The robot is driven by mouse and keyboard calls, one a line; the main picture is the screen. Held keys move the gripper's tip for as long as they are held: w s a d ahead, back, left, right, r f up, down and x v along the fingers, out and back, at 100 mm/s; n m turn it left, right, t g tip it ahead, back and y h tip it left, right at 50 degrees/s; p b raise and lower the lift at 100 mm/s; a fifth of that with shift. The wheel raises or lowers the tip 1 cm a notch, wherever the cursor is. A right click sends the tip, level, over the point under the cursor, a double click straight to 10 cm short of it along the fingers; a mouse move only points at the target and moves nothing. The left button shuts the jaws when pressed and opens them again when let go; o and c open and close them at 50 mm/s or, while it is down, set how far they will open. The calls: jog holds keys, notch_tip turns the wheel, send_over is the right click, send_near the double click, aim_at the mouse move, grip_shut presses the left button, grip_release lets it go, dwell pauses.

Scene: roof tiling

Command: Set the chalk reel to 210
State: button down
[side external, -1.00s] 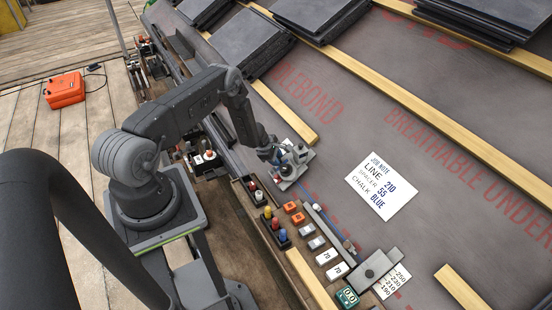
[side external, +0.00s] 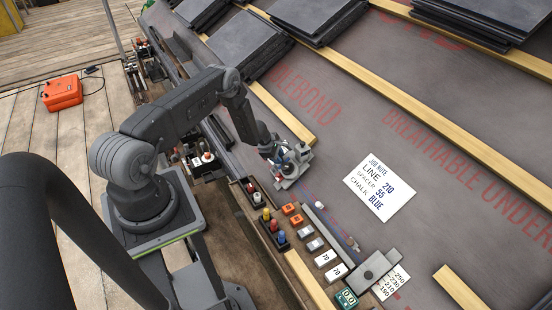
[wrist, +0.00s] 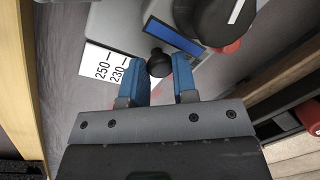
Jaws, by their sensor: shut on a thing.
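My gripper (wrist: 159,72) has its blue fingers shut on a small round black knob (wrist: 157,63). The knob belongs to a grey device that I take to be the chalk reel (wrist: 105,25), with a blue strip (wrist: 174,36) and a large black dial with a white mark (wrist: 222,18). A white scale card (wrist: 108,66) beside the knob shows 250 and 230; the rest is hidden. In the side external view my gripper (side external: 284,166) is down at the device (side external: 292,181) and covers much of it. A job note (side external: 380,187) reads line 210, spacer 55, chalk blue.
A grey block (side external: 368,275) with another scale card (side external: 393,281), marked 250 to 190, lies at lower right. Trays of coloured-topped items (side external: 270,228) and several small blocks lie nearby. Wooden battens (side external: 285,112) and slate stacks (side external: 250,42) stand behind. Open underlay surrounds the note.

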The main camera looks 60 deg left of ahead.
jog(key=c, duration=0.9)
grip_release()
jog(key=v, duration=1.4)
